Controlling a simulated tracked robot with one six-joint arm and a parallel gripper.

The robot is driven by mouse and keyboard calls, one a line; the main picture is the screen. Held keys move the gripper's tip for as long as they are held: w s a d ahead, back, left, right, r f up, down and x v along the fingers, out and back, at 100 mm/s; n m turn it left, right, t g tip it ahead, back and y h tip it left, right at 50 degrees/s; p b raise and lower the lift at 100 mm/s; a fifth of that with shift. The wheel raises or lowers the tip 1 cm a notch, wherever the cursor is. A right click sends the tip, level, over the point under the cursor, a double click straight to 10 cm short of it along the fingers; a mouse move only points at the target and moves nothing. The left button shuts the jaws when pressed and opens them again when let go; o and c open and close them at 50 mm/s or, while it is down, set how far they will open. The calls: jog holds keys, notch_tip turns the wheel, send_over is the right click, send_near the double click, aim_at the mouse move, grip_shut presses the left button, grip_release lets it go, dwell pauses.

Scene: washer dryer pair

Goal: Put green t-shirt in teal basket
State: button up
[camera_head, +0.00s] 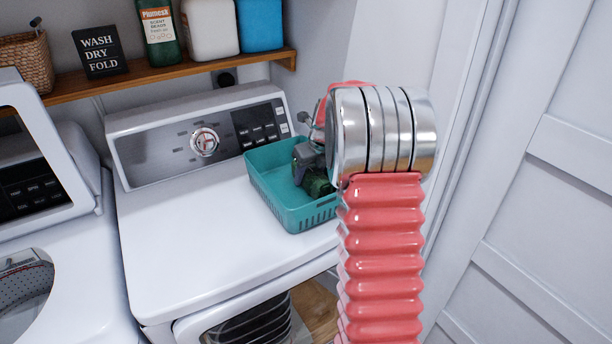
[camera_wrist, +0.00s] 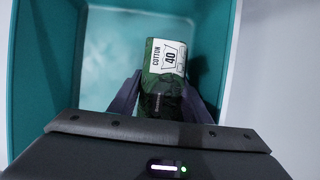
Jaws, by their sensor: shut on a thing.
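The teal basket (camera_head: 270,187) stands on top of the white dryer, near its control panel. In the wrist view the basket (camera_wrist: 23,85) lies below my gripper, and its pale inner floor shows. The green t-shirt (camera_head: 318,186) is a dark green bundle at the basket's right side, partly hidden by my arm. In the wrist view the t-shirt (camera_wrist: 160,84) carries a white "COTTON 40" label. My gripper (camera_wrist: 160,98) is shut on the t-shirt, one finger on each side. I cannot tell whether the t-shirt touches the basket floor.
The dryer top (camera_head: 200,235) is clear left of the basket. The dryer's control panel (camera_head: 200,142) rises behind. A wooden shelf (camera_head: 170,75) with bottles, a sign and a wicker basket runs above. A white door (camera_head: 540,200) stands close on the right.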

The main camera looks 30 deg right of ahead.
jog(key=o, duration=0.8)
jog(key=shift+o, duration=0.2)
jog(key=v, duration=1.2)
jog(key=shift+a, duration=0.1)
